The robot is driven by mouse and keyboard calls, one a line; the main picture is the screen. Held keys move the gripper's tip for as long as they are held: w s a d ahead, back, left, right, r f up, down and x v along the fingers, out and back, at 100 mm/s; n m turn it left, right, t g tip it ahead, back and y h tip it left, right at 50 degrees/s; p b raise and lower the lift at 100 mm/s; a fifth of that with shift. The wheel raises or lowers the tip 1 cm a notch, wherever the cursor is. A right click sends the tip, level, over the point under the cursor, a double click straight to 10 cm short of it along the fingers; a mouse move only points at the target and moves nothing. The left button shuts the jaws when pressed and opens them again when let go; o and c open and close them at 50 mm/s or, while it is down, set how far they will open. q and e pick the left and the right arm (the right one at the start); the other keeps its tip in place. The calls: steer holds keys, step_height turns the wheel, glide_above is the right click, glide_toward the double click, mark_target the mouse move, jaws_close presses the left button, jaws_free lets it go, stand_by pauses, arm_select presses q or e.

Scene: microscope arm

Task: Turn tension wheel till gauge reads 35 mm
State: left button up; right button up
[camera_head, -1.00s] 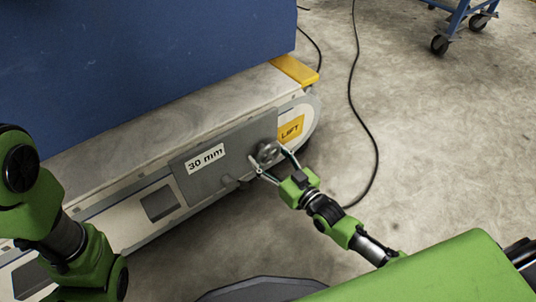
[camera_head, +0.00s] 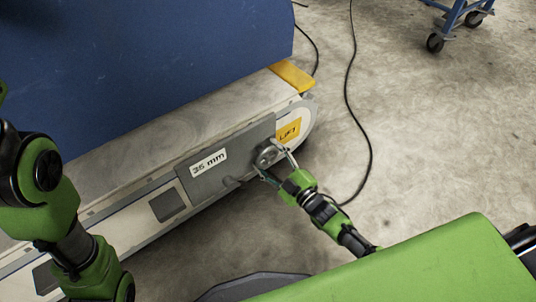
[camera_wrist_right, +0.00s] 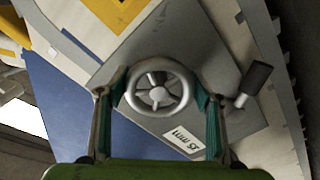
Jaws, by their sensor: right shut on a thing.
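The tension wheel (camera_head: 267,155) is a small grey spoked handwheel on a grey plate (camera_head: 237,143) at the side of the machine. The gauge label (camera_head: 209,162) on the plate reads 35 mm. In the right wrist view the wheel (camera_wrist_right: 159,90) sits between the fingers, and part of the label (camera_wrist_right: 184,142) shows rotated below it. My right gripper (camera_head: 271,163) is shut on the wheel's rim, one finger on each side; it also shows in the right wrist view (camera_wrist_right: 159,94). My left arm shows at the left, but its gripper is out of view.
A dark handle (camera_wrist_right: 253,84) sticks out from the plate beside the wheel. A yellow LIFT label (camera_head: 289,131) is near the machine's rounded end. A black cable (camera_head: 352,100) lies on the open concrete floor. A blue trolley (camera_head: 455,20) stands at top right.

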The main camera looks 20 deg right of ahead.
steer(key=shift+n, duration=0.5)
steer(key=o, duration=1.1)
steer(key=shift+s, duration=0.1)
steer(key=v, duration=1.1)
steer(key=shift+s+d, duration=0.1)
steer(key=shift+s, duration=0.3)
